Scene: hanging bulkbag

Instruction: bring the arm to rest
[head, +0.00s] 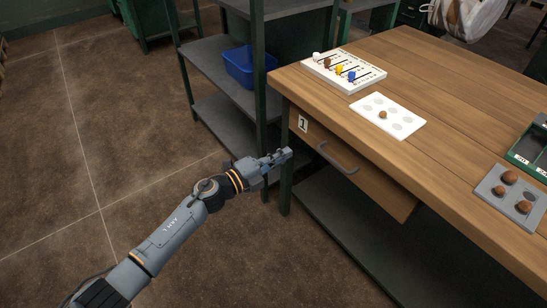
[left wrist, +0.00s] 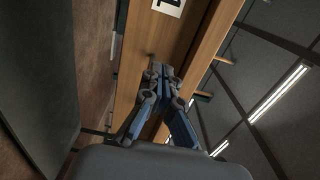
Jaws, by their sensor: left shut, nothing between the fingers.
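My left arm reaches in from the lower left in the head view. Its gripper (head: 284,156) is shut and empty. It is beside the left front corner of the wooden workbench (head: 440,90), below the tabletop and near the drawer (head: 350,165) marked 1. In the left wrist view the closed fingers (left wrist: 160,75) show in front of the wooden drawer front, with part of the number label (left wrist: 168,5) at the top. I cannot tell whether the fingertips touch the wood. My right gripper is in neither view.
A dark metal shelf (head: 212,55) with a blue bin (head: 245,66) stands behind the gripper. On the bench are a white peg board (head: 343,72), a white tray (head: 387,115) with a brown ball, and a grey tray (head: 510,195) with brown balls. Open floor (head: 110,110) lies left.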

